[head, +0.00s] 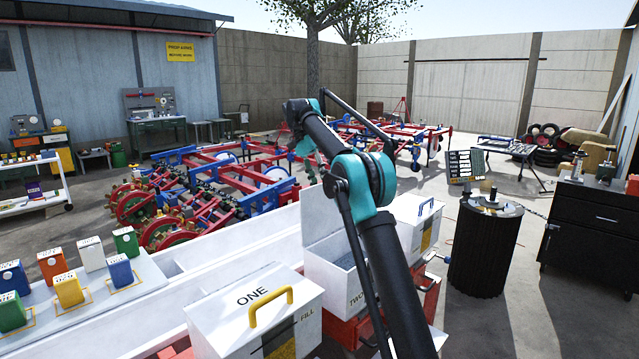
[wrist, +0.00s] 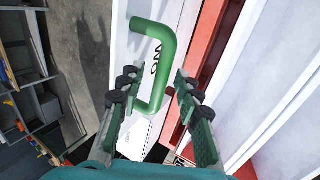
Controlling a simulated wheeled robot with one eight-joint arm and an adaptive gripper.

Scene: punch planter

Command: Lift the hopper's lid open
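The white hopper marked TWO (head: 330,285) stands in the middle of the row in the head view. Its lid (head: 322,215) stands raised at the back, and the grey inside shows. In the wrist view, a green handle (wrist: 168,62) sits on a white lid face (wrist: 140,60) with black lettering, partly hidden. My gripper (wrist: 157,95) is open, with one finger on each side of the handle's bar. I cannot tell whether the fingers touch it. My arm covers part of the hopper in the head view, and the gripper is not clear there.
Hopper ONE (head: 250,312), lid down with a yellow handle, stands at front left. Another closed white hopper (head: 412,215) stands to the right. A red frame (wrist: 208,45) runs beside the lid.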

